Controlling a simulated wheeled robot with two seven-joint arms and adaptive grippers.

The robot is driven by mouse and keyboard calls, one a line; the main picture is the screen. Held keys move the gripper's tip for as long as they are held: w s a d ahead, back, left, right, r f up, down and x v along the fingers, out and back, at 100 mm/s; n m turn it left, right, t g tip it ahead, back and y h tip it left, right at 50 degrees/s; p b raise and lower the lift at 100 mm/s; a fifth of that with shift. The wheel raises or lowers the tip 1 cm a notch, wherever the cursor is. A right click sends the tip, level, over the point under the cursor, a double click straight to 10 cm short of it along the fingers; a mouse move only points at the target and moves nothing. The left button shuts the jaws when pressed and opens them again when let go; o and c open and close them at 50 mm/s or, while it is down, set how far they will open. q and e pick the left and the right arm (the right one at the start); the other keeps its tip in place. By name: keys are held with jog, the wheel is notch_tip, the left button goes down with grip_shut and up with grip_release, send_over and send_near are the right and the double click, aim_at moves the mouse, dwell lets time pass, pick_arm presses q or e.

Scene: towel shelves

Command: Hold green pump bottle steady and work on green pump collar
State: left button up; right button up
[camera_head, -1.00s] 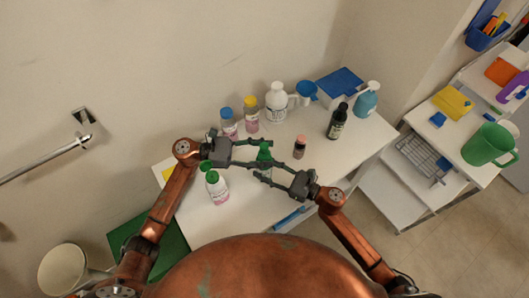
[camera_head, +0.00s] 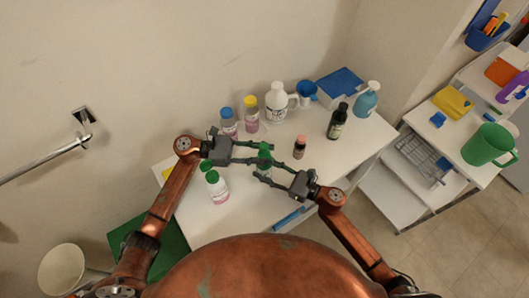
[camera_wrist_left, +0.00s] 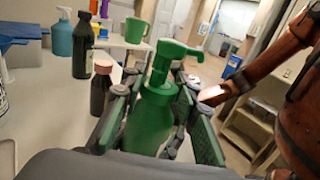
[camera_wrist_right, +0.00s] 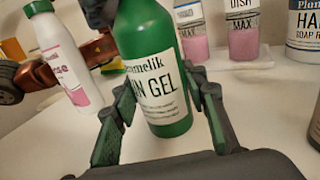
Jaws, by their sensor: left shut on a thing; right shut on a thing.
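My left gripper (camera_head: 264,154) is shut around the upper part at the collar. My right gripper (camera_head: 263,170) is shut on the bottle's body, lower down. The exact finger contact is partly hidden. In the right wrist view a dark gripper part covers the bottle's top.
A white bottle with a green cap (camera_head: 217,189) stands close, under my left arm. Clear bottles with blue (camera_head: 228,125) and yellow (camera_head: 251,118) caps, a white jug (camera_head: 276,108), a pink-capped bottle (camera_head: 299,150) and a dark bottle (camera_head: 337,124) stand behind.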

pick_arm(q)
jog(key=m+g, duration=0.2)
jog(key=g, duration=0.2)
jog(key=shift+w+d+m+y, duration=0.1)
jog(key=shift+m+y, duration=0.3)
jog(key=shift+m+g+y, duration=0.4)
jog(key=shift+m+g, duration=0.2)
jog(key=shift+g, duration=0.5)
jog(key=o, duration=1.2)
notch_tip(320, 180, up, 10)
